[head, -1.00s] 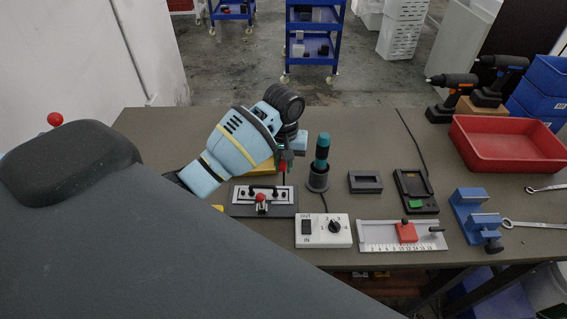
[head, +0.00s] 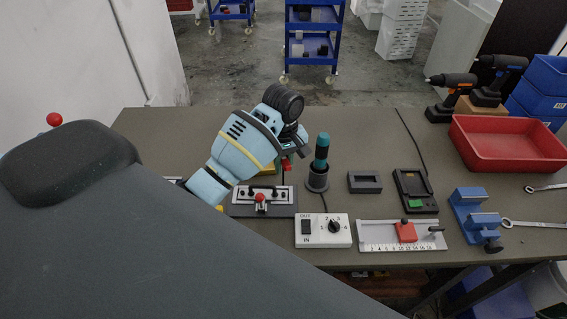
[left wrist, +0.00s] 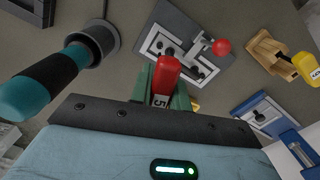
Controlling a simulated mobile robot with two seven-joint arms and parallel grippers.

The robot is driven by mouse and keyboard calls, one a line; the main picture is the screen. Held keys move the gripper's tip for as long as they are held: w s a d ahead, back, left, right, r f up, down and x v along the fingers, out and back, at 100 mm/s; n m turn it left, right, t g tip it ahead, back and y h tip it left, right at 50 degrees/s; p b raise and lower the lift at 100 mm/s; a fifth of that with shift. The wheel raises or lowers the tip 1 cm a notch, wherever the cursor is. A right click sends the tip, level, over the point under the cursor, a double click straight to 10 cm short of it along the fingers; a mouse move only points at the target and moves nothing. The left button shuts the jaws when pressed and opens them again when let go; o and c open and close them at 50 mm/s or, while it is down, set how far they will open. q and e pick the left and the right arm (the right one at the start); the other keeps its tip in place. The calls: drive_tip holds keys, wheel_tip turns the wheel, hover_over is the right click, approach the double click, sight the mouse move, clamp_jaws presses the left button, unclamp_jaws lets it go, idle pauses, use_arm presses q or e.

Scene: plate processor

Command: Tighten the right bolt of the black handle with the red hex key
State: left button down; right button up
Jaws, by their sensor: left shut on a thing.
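The fixture plate (head: 290,210) lies on the table, with the black handle (head: 263,188) on its light metal strip and a red-knobbed clamp (head: 261,198) in front. The plate also shows in the left wrist view (left wrist: 213,26), with the red knob (left wrist: 221,47). My left gripper (head: 292,160) is shut on the red hex key (head: 286,164), above and behind the plate's right end. In the left wrist view the key's red grip (left wrist: 166,75), marked 5, sits between the green fingers. The key's tip is hidden there, and the right bolt is too small to make out. My right gripper is not in view.
A teal-handled screwdriver (head: 321,150) stands upright in a dark holder (head: 317,180) close right of my gripper. A white switch box (head: 341,238), a ruler fixture (head: 375,236) and a blue vise (head: 470,210) lie further right. A red tray (head: 500,155) is at the right.

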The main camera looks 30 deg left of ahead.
use_arm(q)
drive_tip(key=shift+f, duration=1.65)
drive_tip(key=shift+f, duration=0.35)
drive_tip(key=shift+m, duration=2.1)
drive_tip(key=shift+s+m, duration=0.1)
drive_tip(key=shift+m, duration=1.9)
